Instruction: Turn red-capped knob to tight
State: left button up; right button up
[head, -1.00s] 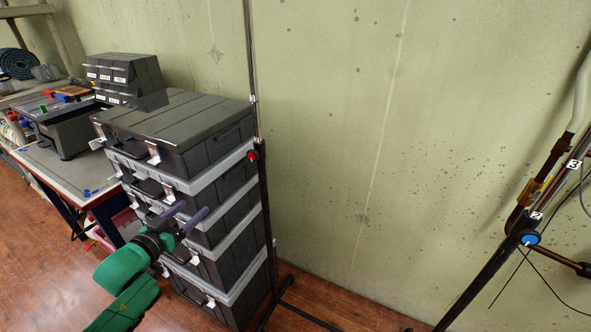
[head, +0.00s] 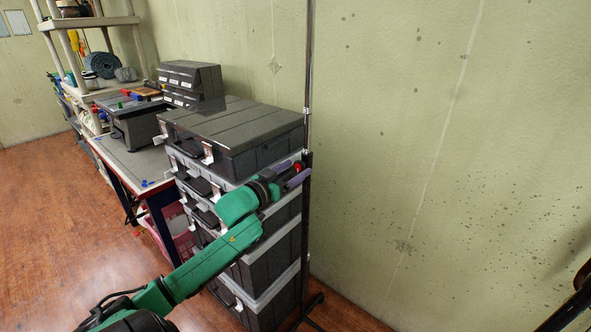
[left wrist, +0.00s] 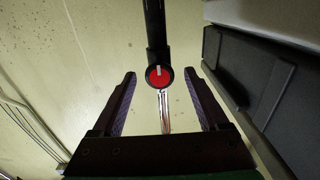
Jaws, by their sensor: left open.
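The red-capped knob (head: 298,167) sits on the black upright stand (head: 306,215) beside the stacked cases. In the left wrist view the round red cap (left wrist: 159,77) has a black rim and a white mark pointing towards the picture's top. My left gripper (head: 299,172) is open, with its fingers at the knob in the head view. In the left wrist view the fingers of my gripper (left wrist: 160,80) stand on either side of the knob, with a clear gap on both sides. I cannot tell the exact depth between fingertips and cap. My right gripper is not in view.
Stacked dark cases (head: 240,135) stand right next to the stand on its left; they also show in the left wrist view (left wrist: 262,90). A workbench (head: 140,165) is farther left. The concrete wall (head: 400,130) is behind. Wooden floor (head: 60,230) is open at left.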

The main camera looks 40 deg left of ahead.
pick_arm(q)
jog(key=shift+w, duration=0.45)
grip_shut()
